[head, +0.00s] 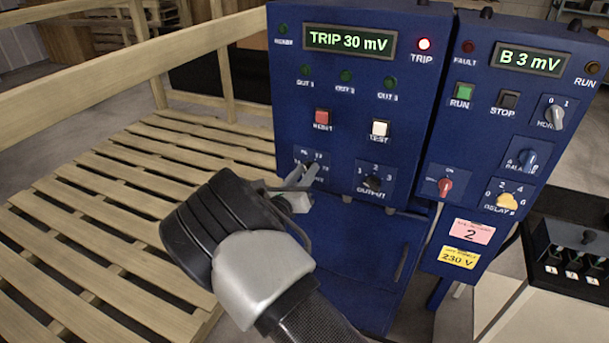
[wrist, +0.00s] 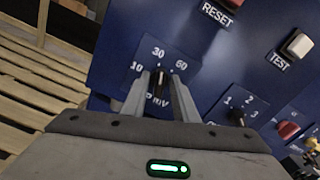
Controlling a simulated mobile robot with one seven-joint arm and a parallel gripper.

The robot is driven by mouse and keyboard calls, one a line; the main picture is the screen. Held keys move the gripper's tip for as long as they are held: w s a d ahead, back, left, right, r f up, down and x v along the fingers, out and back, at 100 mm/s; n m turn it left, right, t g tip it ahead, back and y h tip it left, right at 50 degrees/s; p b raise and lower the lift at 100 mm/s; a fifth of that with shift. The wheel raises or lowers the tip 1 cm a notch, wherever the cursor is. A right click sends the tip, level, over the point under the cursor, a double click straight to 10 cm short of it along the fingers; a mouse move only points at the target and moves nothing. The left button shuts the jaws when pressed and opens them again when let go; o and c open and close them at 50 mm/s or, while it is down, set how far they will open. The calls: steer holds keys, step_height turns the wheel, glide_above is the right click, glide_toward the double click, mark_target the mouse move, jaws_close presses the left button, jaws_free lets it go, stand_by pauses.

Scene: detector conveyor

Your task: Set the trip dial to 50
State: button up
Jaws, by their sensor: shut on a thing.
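The trip dial (wrist: 157,92) is a small black knob on the blue detector box, with marks 10, 30 and a right-hand one that looks like 50 or 60. Its white pointer line points up, near the 30 mark. My gripper (wrist: 160,86) is shut on the dial, one finger on each side. In the head view my gripper (head: 305,178) reaches the lower left of the box and hides most of the dial. The trip display (head: 349,41) reads TRIP 30 mV.
The OUTPUT knob (head: 372,183) is close to the right of the dial. The red RESET button (head: 322,117) and white TEST button (head: 380,129) are above. A second blue panel (head: 480,125) stands to the right, its display reading B 3 mV. Wooden slats (head: 100,220) lie left.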

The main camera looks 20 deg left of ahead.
steer(key=m+b, duration=0.8)
steer(key=m, duration=0.1)
steer(key=shift+d+f+m, duration=0.1)
steer(key=shift+d+m, duration=0.05)
steer(key=shift+m, duration=0.15)
stand_by(0.5)
steer(key=o, duration=0.7)
steer(key=shift+c, duration=0.2)
steer(key=s+a, duration=0.1)
steer(key=s, duration=1.6)
steer(key=shift+s+a+p, duration=0.15)
steer(key=shift+s+p, duration=0.1)
steer(key=shift+p, duration=0.2)
